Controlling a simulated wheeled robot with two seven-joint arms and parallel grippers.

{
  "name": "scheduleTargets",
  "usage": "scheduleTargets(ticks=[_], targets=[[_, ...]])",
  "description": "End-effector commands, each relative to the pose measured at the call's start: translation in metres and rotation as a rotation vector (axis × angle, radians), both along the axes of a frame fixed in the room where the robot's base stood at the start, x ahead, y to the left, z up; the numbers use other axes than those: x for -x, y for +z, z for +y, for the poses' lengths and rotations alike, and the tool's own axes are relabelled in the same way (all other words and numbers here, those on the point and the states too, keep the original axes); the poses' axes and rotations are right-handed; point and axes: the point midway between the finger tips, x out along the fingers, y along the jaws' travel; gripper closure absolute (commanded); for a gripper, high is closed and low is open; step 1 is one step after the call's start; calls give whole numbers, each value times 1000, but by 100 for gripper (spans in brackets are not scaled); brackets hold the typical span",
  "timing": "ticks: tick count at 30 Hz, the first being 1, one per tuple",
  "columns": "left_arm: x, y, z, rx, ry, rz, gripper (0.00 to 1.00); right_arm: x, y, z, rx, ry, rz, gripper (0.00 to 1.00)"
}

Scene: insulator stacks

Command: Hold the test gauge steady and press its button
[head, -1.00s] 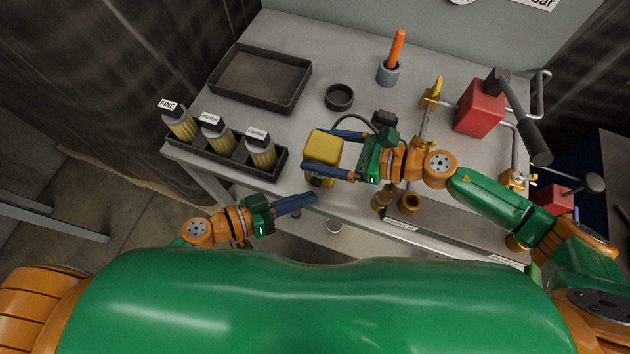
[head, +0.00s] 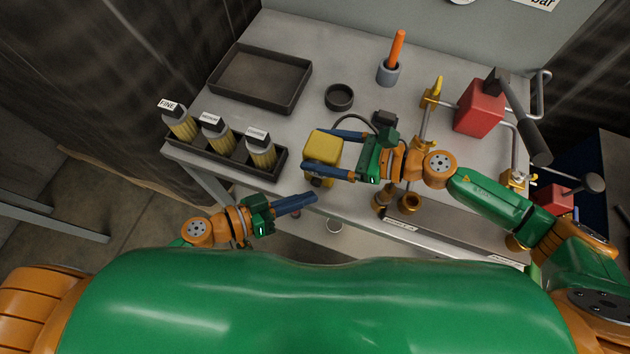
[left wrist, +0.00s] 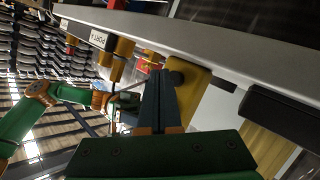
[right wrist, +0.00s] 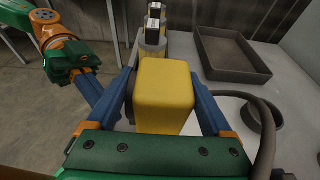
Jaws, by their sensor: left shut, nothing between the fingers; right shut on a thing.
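The test gauge is a yellow box-shaped body (head: 323,147) at the front edge of the bench, with a dark cable beside it. My right gripper (head: 322,152) is shut on it, one blue finger along each side; the gauge also fills the middle of the right wrist view (right wrist: 165,95). My left gripper (head: 315,197) is shut and empty, its fingertips just below and in front of the gauge. In the left wrist view the shut fingers (left wrist: 160,88) overlap the yellow gauge (left wrist: 193,95). A dark round part shows beside the fingertips; I cannot tell whether they touch it.
A black rack (head: 281,160) with several labelled yellow cylinders stands left of the gauge. Behind are an empty dark tray (head: 300,88), a black ring (head: 339,97) and an orange-handled tool (head: 397,50) in a grey cup. Pipework with a red block (head: 479,108) stands right.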

Motion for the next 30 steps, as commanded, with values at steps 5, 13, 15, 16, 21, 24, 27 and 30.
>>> scheduleTargets(ticks=[5, 13, 15, 16, 21, 24, 27, 30], targets=[[0, 0, 0, 0, 0, 0, 100, 0, 0, 0, 0, 0, 0, 96], [-2, 0, -1, 0, -1, -1, 100, 0, 0, 0, 0, 0, 0, 96], [-4, 0, -2, 0, -1, 1, 100, 0, 0, 0, 0, 0, 0, 96], [-6, 0, -2, -1, -1, 0, 100, 0, 0, 0, 0, 0, 0, 96], [-8, 0, -3, -1, 0, 1, 100, 0, 0, 0, 0, 0, 0, 96], [-8, 0, -3, -1, 0, 1, 100, 0, 0, 0, 0, 0, 0, 96], [-8, 0, -3, 0, 0, 0, 100, 0, 0, 0, 0, 0, 0, 96], [-9, 0, -3, 0, 0, 0, 100, 0, 0, 0, 0, 0, 0, 96]])
